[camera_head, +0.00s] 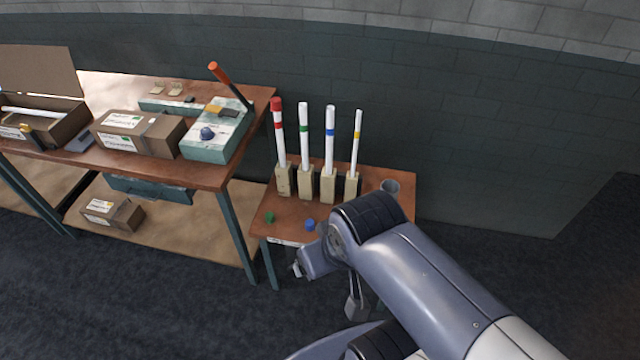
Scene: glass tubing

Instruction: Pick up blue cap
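A small blue cap (310,225) lies on the small brown table (378,176), close to its front edge. My arm's wrist is just right of and in front of it. My gripper (353,308) hangs low below the wrist, in front of the table; it is small and partly hidden by my arm, and I cannot tell whether its fingers are apart. Nothing is seen in it.
A green cap (270,217) lies left of the blue cap. Several white tubes with coloured bands, one a red-topped tube (277,118), stand in wooden blocks behind. A larger workbench (205,172) with boxes stands left.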

